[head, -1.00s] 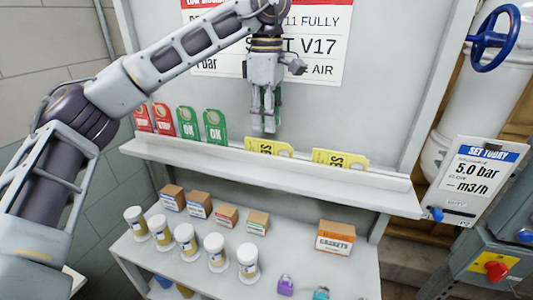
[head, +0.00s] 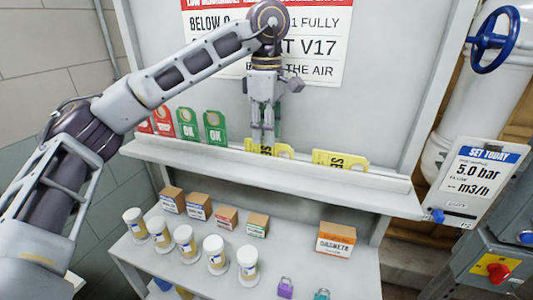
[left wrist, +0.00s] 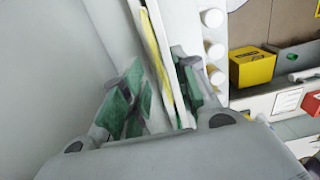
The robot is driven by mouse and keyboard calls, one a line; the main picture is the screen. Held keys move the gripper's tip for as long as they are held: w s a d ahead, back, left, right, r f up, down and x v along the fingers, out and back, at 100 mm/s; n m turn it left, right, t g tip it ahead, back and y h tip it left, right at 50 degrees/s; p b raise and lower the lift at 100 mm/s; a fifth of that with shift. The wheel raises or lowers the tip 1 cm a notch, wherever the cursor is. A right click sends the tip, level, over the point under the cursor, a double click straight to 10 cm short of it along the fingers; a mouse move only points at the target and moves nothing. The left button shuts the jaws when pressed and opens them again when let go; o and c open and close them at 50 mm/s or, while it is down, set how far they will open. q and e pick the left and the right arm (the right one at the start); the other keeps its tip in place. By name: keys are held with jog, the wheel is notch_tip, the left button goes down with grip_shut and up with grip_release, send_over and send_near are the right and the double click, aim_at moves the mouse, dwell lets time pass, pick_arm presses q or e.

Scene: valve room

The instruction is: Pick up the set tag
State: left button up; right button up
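Two yellow set tags stand on edge on the upper shelf, a left one (head: 283,151) and a right one (head: 342,160). My left gripper (head: 262,146) points down at the left tag, its fingertips overlapping the tag's left part in the head view. In the left wrist view the green finger pads of my left gripper (left wrist: 162,92) are apart, with the yellow tag edge (left wrist: 160,60) between them and gaps showing. The tag's lower part is hidden by the shelf lip. My right gripper is out of view.
Green OK tags (head: 215,127) and red tags (head: 162,121) stand left on the same shelf (head: 300,180). A backboard with a sign (head: 325,40) rises close behind. White jars (head: 215,252) and small boxes (head: 337,238) stand on the lower shelf.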

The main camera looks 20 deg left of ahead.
aim_at(268, 153)
pick_arm(q)
jog(key=shift+f, duration=1.75)
grip_shut()
